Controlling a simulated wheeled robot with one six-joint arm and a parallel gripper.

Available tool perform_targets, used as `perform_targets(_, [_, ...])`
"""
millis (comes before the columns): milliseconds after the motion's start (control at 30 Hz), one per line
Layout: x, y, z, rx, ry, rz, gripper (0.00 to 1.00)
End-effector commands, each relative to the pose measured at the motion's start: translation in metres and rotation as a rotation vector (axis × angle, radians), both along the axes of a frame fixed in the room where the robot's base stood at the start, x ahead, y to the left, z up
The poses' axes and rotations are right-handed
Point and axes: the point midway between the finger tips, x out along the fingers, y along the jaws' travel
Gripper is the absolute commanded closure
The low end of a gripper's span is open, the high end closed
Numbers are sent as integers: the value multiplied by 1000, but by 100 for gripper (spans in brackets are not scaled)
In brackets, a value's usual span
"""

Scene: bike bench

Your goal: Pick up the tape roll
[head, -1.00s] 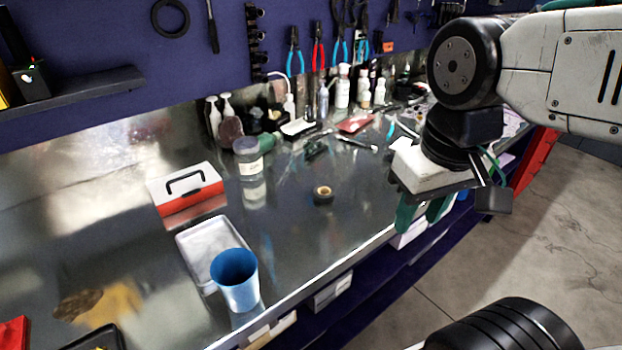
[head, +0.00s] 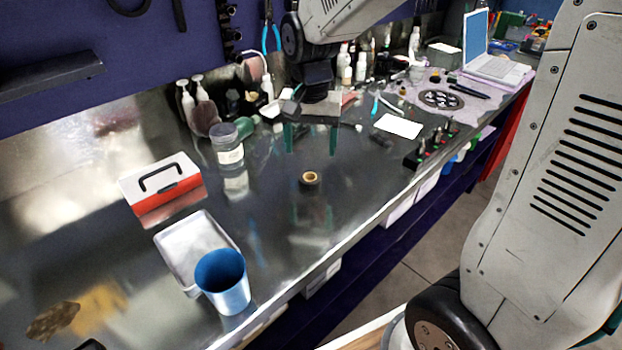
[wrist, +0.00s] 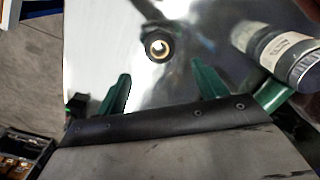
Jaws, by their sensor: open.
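The tape roll (head: 310,180) is a small dark ring with a tan core, lying flat on the shiny metal bench top. My gripper (head: 311,145) hangs over the bench just behind the roll in the head view, its two green fingers spread apart with nothing between them. In the wrist view the tape roll (wrist: 158,46) lies beyond the green fingertips, roughly midway between them sideways. My gripper (wrist: 160,78) is open there and apart from the roll. The roll is in full view in both pictures.
A grey jar with a white label (head: 228,147) stands left of my gripper. A red and white toolbox (head: 162,187), a metal tray (head: 178,247) and a blue cup (head: 222,281) stand further left. Bare bench surrounds the roll. The bench's front edge (head: 345,240) is nearby.

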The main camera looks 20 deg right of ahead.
Motion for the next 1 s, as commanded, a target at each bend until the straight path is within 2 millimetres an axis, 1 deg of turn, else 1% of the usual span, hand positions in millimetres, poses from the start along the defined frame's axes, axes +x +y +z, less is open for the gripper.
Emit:
perform_targets(100, [0,-1,-14,0,5,-4,30])
perform_targets(267, [0,-1,-32,0,4,-4,30])
perform_targets(400, [-1,0,-54,0,6,-4,30])
perform_targets(533, [0,0,-70,0,4,-4,30])
perform_targets(633, [0,0,-75,0,2,-4,30])
perform_targets(833, [0,0,-76,1,1,-3,30])
perform_targets(867, [0,0,-76,1,1,-4,35])
perform_targets(900, [0,0,-76,1,1,-3,46])
perform_targets(967, [0,0,-75,1,1,-3,63])
perform_targets(1000, [0,0,-75,1,1,-3,74])
